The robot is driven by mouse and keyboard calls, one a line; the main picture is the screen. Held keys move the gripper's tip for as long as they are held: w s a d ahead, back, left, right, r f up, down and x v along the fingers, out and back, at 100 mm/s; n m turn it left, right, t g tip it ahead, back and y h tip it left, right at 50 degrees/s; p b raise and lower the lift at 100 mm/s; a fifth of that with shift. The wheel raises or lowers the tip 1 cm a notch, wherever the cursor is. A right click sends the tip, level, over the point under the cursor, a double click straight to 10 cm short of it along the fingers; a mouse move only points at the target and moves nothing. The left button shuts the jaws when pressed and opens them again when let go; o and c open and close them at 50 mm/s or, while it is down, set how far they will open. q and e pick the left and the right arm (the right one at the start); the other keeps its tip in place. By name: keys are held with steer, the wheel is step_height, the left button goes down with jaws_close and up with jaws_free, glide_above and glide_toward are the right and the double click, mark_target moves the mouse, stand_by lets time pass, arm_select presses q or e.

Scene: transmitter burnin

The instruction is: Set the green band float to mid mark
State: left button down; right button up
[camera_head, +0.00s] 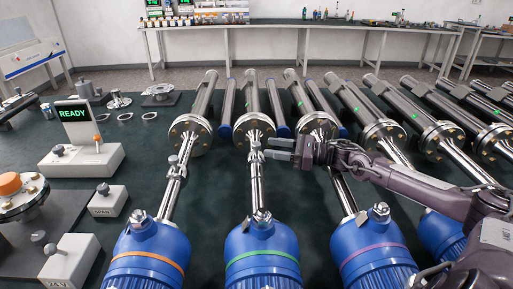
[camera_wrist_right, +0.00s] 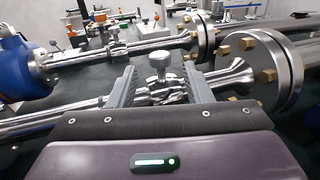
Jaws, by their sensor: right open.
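The green band transmitter has a blue housing (camera_head: 262,243) with a green band, at front centre in the head view. A metal stem runs from it to a bolted flange (camera_head: 254,129). Its float (camera_head: 256,148), a metal collar with an upright knob, sits on the stem close to the flange. My right gripper (camera_head: 268,148) comes from the right, its fingers pointing left at the float. In the right wrist view, the open jaws (camera_wrist_right: 160,88) stand either side of the knobbed float (camera_wrist_right: 160,68); contact cannot be told. My left gripper is not in view.
The orange band transmitter (camera_head: 152,250) lies to the left and the purple band one (camera_head: 370,250) to the right, under my right arm. A console (camera_head: 80,150) reading READY and small switch boxes stand left. A workbench (camera_head: 300,24) is behind.

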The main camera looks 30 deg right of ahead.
mark_target(256, 143)
steer(key=shift+x, duration=2.95)
jaws_close()
